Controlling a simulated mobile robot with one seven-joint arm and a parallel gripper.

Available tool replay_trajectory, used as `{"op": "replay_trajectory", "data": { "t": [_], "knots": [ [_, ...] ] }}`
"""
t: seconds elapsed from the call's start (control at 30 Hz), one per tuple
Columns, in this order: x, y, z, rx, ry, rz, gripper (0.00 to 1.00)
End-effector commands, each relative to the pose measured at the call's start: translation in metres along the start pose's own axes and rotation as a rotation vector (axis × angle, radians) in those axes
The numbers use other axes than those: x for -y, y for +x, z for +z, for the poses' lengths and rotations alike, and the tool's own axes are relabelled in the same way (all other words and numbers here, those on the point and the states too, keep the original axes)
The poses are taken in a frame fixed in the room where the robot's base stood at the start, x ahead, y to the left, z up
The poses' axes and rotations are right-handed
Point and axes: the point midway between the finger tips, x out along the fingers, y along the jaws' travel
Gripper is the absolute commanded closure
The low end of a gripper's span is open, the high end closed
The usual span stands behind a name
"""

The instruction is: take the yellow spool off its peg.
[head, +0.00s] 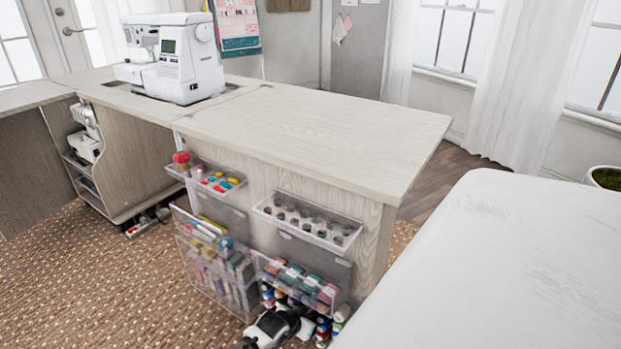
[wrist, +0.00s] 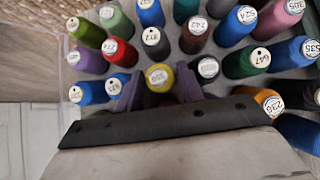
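The yellow spool (wrist: 158,77) shows its round labelled top in the middle of the wrist view, among several other thread spools. My gripper (wrist: 159,82) is open, with one purple finger to the left of the yellow spool and one to its right. Gaps seem to show between the fingers and the spool; I cannot tell whether either touches it. The spool's lower part and its peg are hidden. In the head view I cannot pick out the yellow spool.
A red spool (wrist: 119,52), a black spool (wrist: 155,42) and a green spool (wrist: 245,62) stand close around. An orange spool (wrist: 269,101) is at right. In the head view, clear bins (head: 222,277) hang on the cabinet's side below the wooden tabletop (head: 330,135). A white surface (head: 500,270) fills the right.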

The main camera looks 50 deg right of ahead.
Motion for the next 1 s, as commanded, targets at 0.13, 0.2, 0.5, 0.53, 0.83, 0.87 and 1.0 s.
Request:
{"op": "replay_trajectory", "data": {
  "t": [0.13,0.2,0.5,0.53,0.83,0.87,1.0],
  "knots": [
    [0.0,-0.001,0.0,0.0,0.0,0.0,0.65],
    [0.0,-0.001,0.0,0.0,0.0,0.0,0.74],
    [0.0,-0.001,0.0,0.0,0.0,0.0,0.9],
    [0.0,-0.001,0.0,0.0,0.0,0.0,0.9],
    [0.001,-0.008,-0.003,0.0,-0.002,0.0,0.9],
    [0.001,-0.01,-0.001,0.0,-0.002,-0.001,0.9],
    [0.001,-0.02,0.009,0.0,-0.003,-0.001,0.9]
  ]
}}
